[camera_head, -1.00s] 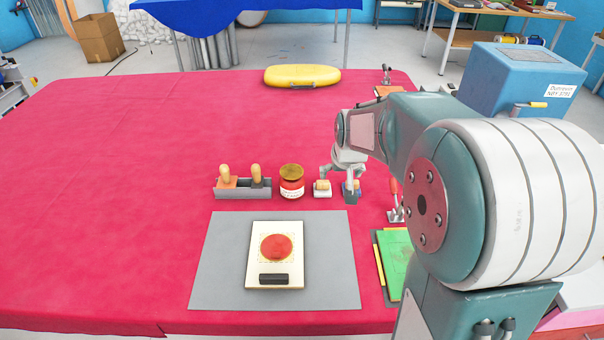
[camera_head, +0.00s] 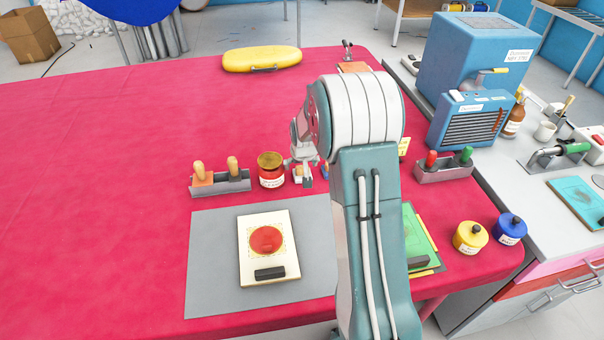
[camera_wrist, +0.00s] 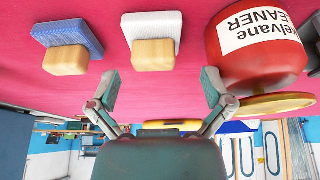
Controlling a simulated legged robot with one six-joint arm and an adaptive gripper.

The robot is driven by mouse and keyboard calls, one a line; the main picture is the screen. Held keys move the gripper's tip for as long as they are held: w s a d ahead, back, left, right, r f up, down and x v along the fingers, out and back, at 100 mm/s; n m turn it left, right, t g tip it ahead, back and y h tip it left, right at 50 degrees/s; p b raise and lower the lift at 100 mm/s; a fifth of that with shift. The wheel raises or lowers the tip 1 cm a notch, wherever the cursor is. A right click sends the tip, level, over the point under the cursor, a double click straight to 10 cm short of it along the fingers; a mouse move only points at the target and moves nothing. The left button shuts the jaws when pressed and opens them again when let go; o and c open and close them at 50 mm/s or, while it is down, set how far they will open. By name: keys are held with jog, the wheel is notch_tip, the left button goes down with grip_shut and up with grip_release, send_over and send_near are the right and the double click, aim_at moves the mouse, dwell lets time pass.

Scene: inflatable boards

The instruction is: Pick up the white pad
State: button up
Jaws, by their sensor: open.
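The white pad (camera_wrist: 151,22) has a wooden block handle and sits on the red cloth. In the wrist view, which is upside down, it is at the upper middle, straight ahead of my gripper (camera_wrist: 160,88). The two fingers are spread apart and empty, and neither touches the pad. In the head view my gripper (camera_head: 303,158) is over the pad's place, and arm and fingers hide most of the pad.
A blue pad (camera_wrist: 68,38) with a wooden handle is beside the white pad. A red cleaner jar (camera_wrist: 255,48) stands close on the other side. A grey holder (camera_head: 222,184) with wooden-handled stamps and a grey mat (camera_head: 212,262) are nearby. The cloth's left is clear.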

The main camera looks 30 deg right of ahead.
aim_at(302, 167)
jog(key=x, duration=0.3)
jog(key=shift+w+d+f, duration=0.1)
jog(key=shift+w+f, duration=0.05)
jog(key=shift+f, duration=0.2)
jog(key=shift+w+d+f, duration=0.1)
jog(key=shift+d+f, duration=0.1)
jog(key=shift+d, duration=0.35)
jog(key=shift+a, duration=0.25)
jog(key=c, duration=0.8)
jog(key=shift+a, duration=0.25)
jog(key=shift+c, duration=0.6)
jog(key=shift+d, duration=0.1)
jog(key=shift+r, duration=0.1)
